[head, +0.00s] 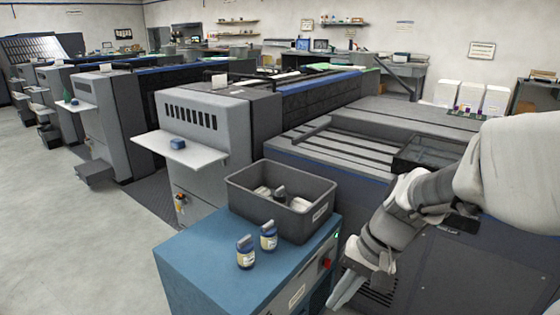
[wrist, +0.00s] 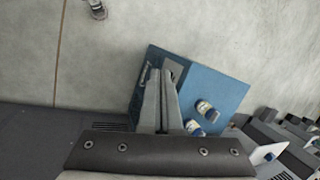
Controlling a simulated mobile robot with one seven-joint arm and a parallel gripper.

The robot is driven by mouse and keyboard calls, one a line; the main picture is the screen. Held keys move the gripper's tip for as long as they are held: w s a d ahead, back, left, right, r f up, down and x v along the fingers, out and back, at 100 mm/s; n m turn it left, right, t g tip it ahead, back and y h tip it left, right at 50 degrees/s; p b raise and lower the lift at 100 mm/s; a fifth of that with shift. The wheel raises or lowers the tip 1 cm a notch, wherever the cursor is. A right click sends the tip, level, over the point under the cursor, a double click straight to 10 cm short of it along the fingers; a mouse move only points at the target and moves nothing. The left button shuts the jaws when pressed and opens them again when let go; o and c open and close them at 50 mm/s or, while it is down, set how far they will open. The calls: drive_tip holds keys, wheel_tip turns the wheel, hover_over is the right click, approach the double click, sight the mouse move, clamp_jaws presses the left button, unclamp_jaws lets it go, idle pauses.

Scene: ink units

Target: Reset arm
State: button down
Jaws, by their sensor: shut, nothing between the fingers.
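My arm reaches in from the right of the head view, and my gripper (head: 340,298) points down just right of the blue cabinet (head: 205,262). In the wrist view, the fingers of my gripper (wrist: 161,74) lie together, with nothing held between them. Beyond them is the blue cabinet (wrist: 225,93).
A dark grey bin (head: 312,222) stands at the back of the cabinet and holds several items. Open floor (head: 75,235) lies to the left.

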drive_tip(key=s+d+r+n+t+h, duration=0.3)
drive_tip(key=s+r+n+t+h, duration=0.15)
drive_tip(key=s+r, duration=0.5)
wheel_tip(320, 180, up, 21)
drive_tip(key=p, duration=2)
drive_tip(key=shift+d+f+t+p, duration=0.25)
drive_tip(key=shift+t+p, duration=0.1)
drive_tip(key=shift+t, duration=0.1)
drive_tip(key=shift+m, duration=0.25)
